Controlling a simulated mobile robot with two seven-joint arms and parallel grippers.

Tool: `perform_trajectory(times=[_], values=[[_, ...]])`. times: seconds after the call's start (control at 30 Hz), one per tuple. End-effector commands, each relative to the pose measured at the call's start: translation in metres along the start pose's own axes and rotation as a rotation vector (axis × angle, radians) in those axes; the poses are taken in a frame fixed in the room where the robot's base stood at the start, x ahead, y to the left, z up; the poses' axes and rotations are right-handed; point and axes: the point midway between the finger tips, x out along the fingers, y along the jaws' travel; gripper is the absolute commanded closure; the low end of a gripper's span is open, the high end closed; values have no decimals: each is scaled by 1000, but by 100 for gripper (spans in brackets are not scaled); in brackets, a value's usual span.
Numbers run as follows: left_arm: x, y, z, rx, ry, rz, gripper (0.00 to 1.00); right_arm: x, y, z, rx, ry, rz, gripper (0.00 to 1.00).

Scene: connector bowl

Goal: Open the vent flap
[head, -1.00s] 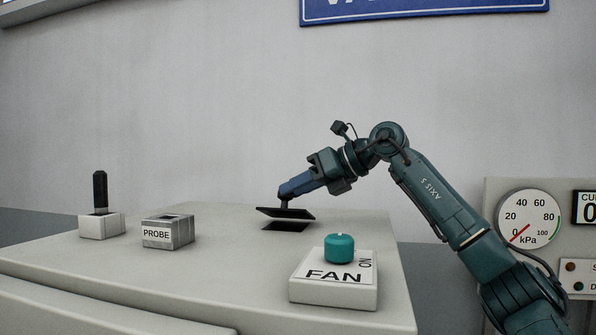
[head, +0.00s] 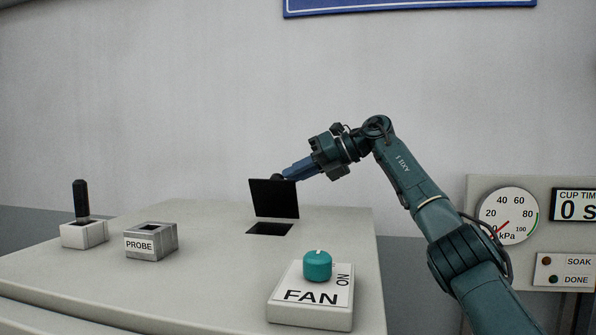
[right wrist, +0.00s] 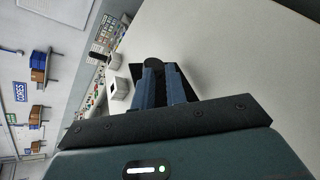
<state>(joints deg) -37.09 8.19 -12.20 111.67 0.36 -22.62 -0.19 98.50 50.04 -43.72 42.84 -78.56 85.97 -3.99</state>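The vent flap (head: 274,198) is a black square plate standing nearly upright over a dark opening (head: 270,229) in the pale cabinet top. My right gripper (head: 284,175) is at the flap's upper edge, partly hidden behind it. In the right wrist view its two blue fingers (right wrist: 163,82) are closed about a dark round knob (right wrist: 154,64) on the flap. Dark parts of the flap show beside the fingers. My left gripper is in neither view.
A FAN block with a teal knob (head: 317,265) stands at the cabinet's front right. A PROBE block (head: 151,243) and a base with an upright black handle (head: 81,200) stand at left. A gauge panel (head: 558,224) is at right.

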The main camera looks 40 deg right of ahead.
Motion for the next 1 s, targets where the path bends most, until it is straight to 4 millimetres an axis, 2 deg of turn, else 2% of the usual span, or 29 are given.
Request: perform_trajectory(times=[0.03, 0.43, 1.0], values=[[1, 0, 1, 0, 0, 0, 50, 13, 0, -6, 0, 29, -2, 82], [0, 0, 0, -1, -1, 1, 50, 13, 3, -5, -2, 24, 4, 50], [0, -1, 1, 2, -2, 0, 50, 8, 1, -3, 0, 16, 1, 50]])
